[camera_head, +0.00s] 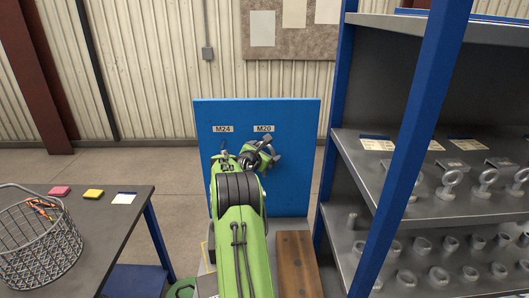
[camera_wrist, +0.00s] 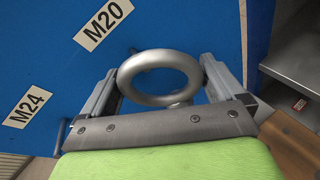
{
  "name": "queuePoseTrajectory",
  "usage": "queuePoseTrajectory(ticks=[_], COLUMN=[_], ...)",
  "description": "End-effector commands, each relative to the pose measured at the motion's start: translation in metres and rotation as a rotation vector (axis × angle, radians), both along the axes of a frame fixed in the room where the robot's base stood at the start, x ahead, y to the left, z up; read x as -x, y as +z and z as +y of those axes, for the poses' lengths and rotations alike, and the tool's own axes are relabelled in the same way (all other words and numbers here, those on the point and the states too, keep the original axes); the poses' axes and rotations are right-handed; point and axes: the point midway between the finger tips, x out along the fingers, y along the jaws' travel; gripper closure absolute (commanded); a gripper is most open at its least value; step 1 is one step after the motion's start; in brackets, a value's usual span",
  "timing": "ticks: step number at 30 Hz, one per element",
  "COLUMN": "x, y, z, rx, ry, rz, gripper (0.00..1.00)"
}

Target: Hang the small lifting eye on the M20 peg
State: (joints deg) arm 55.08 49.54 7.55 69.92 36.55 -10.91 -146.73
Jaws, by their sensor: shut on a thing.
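The small lifting eye, a grey metal ring (camera_wrist: 165,99), is held between the two jaws of my gripper (camera_wrist: 161,66) in the wrist view. The ring is in front of the blue board (camera_wrist: 220,25). In the head view my gripper (camera_head: 271,149) is at the board, just below the M20 label (camera_head: 263,129); the eye is hard to make out there. The M20 label (camera_wrist: 103,24) is above and left of the ring in the wrist view. A small dark tip beside the ring's upper left may be the M20 peg; most of it is hidden. I cannot tell whether they touch.
The M24 label (camera_head: 222,129) is left of M20, with a peg below it. A blue-framed shelf (camera_head: 365,165) with several metal eyes stands close on the right. A table (camera_head: 115,225) with a wire basket (camera_head: 40,250) is on the left. A wooden block (camera_head: 296,262) lies below the board.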

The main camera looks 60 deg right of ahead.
Motion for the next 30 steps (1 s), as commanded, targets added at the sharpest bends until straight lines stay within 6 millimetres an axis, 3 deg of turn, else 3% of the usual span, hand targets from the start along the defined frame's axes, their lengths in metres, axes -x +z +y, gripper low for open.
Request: queuePoseTrajectory(ticks=[18,30], x=[-0.018,-0.022], y=[0.0,-0.006], z=[-0.038,-0.045], rx=[0.005,0.013], ry=[-0.001,0.003], rz=[-0.002,-0.008], gripper=[0.55,0.55])
